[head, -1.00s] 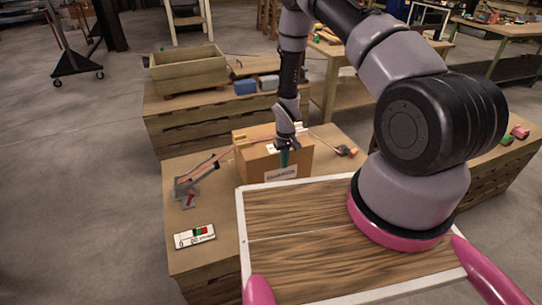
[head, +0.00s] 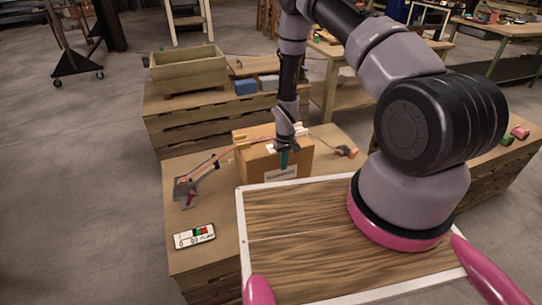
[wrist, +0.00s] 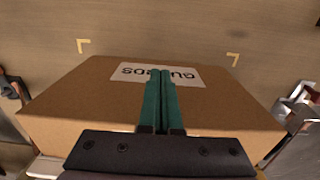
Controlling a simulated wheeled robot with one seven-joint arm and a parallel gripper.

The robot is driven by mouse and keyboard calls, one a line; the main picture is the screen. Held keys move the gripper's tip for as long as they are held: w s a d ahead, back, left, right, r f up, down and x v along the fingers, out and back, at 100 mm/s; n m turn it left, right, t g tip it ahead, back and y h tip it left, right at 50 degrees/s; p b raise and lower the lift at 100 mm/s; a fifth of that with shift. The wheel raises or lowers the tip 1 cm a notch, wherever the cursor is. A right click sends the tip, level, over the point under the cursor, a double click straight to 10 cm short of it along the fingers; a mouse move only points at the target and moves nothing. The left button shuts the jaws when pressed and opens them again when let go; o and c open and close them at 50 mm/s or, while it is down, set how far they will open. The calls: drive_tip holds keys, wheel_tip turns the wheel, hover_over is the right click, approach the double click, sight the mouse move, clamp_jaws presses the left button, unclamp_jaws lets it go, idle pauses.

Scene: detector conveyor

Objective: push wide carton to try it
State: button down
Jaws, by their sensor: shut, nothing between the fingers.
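The wide carton (head: 258,163) is a brown box on the wooden bench in the head view, with a white label on its near face. In the wrist view the carton (wrist: 215,110) fills the middle, and its label (wrist: 150,75) reads upside down, partly covered by the fingers. My gripper (head: 284,160) is shut and empty, with its green fingers pointing down at the carton's near side. The fingers (wrist: 160,75) also show side by side in the wrist view. I cannot tell whether they touch the carton.
A lever device (head: 187,190) stands left of the carton, with a red line running past it. A small panel with red and green marks (head: 194,236) lies nearer on the bench. A small orange block (head: 352,152) is at right.

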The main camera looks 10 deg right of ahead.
drive_tip(key=shift+w+a+r, duration=0.1)
drive_tip(key=shift+w+a, duration=0.05)
drive_tip(key=shift+w, duration=0.4)
drive_tip(key=shift+w+a, duration=0.1)
drive_tip(key=shift+w, duration=0.45)
idle(1.4)
drive_tip(key=shift+s, duration=0.15)
wheel_tip(320, 180, up, 10)
drive_tip(key=s, duration=0.2)
drive_tip(key=shift+s+d, duration=0.3)
idle(0.8)
